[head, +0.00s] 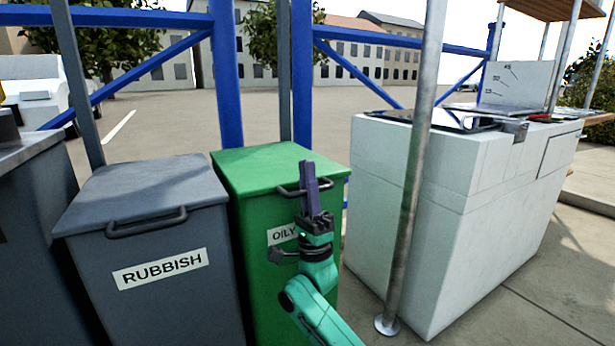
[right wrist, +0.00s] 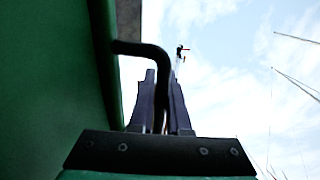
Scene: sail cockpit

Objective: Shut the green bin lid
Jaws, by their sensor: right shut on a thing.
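The green bin (head: 262,295) stands in the middle of the head view, with a partly hidden label that reads "OILY". Its green lid (head: 262,165) lies level on top, and I see no clear gap under it. A dark bar handle (head: 287,191) is on the lid's front edge. My right gripper (head: 309,180) points up at this handle. In the right wrist view, the fingers of the right gripper (right wrist: 163,85) are shut on the black handle (right wrist: 140,48), beside the green lid edge. My left gripper is out of view.
A grey bin (head: 160,225) marked "RUBBISH" stands close on the left. A metal pole (head: 410,180) and a white counter (head: 470,200) stand on the right. Blue frame posts (head: 226,75) rise behind the bins.

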